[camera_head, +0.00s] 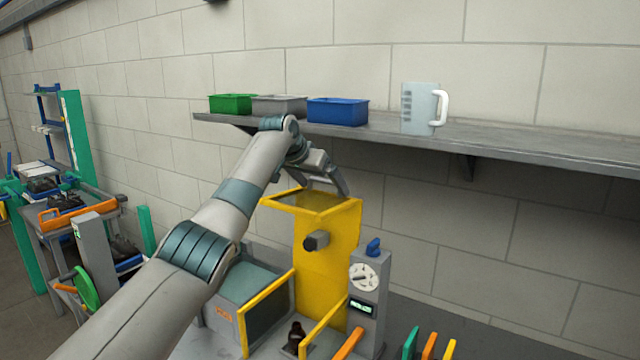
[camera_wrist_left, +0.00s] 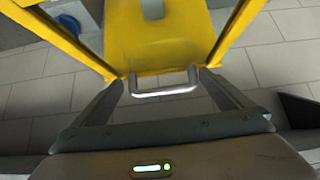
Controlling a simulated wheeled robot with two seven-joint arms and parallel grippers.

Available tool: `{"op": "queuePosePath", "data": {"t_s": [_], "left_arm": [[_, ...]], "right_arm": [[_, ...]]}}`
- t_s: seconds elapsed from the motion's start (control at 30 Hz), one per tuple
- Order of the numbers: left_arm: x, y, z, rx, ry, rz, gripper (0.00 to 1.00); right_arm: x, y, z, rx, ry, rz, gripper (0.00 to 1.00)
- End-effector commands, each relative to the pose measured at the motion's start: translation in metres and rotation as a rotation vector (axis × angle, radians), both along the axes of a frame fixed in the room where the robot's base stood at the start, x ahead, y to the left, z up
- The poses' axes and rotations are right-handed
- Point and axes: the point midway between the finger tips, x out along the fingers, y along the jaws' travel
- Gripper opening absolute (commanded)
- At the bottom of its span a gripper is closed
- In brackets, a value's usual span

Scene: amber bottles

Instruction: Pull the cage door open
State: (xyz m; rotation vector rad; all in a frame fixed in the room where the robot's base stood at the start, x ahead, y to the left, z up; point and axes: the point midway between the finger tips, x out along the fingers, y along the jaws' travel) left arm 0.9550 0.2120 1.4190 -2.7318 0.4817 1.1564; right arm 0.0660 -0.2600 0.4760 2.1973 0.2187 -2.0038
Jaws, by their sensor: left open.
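The yellow cage (camera_head: 340,262) stands on the bench below the shelf, with a yellow-framed top. In the left wrist view a yellow panel (camera_wrist_left: 150,50) carries a silver bar handle (camera_wrist_left: 165,92) at its near edge. My left gripper (camera_head: 337,182) is above the cage top in the head view. In the left wrist view my left gripper (camera_wrist_left: 160,80) is open, with one finger on each side of the handle in the picture. I cannot tell whether the fingers touch it. The handle does not show in the head view. My right gripper is not in view.
The shelf (camera_head: 520,146) above holds green (camera_head: 231,103), grey (camera_head: 279,105) and blue (camera_head: 337,111) bins and a jug (camera_head: 420,108). A dark bottle (camera_head: 296,337) stands between yellow rails. A grey device (camera_head: 368,300) with a dial is right of the cage.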

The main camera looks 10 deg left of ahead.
Motion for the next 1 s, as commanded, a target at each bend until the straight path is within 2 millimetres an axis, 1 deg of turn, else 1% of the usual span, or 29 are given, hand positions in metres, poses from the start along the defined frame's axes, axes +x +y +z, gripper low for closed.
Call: {"op": "queuePosePath", "data": {"t_s": [0.23,0.37,0.47,0.7,1.0], "left_arm": [[-0.004,0.002,0.003,0.0,0.0,0.0,0.98],[-0.012,0.005,0.01,0.0,-0.002,-0.001,0.98],[-0.021,0.009,0.019,0.001,-0.004,0.001,0.98],[-0.051,0.019,0.052,0.001,-0.004,0.001,0.98],[-0.091,0.032,0.097,0.0,-0.005,0.0,0.98]], "right_arm": [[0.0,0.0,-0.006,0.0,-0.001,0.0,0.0],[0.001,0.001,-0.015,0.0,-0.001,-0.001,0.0],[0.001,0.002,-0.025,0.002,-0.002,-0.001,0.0],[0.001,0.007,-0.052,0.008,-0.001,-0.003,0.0],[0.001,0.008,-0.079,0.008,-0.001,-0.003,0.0]]}}
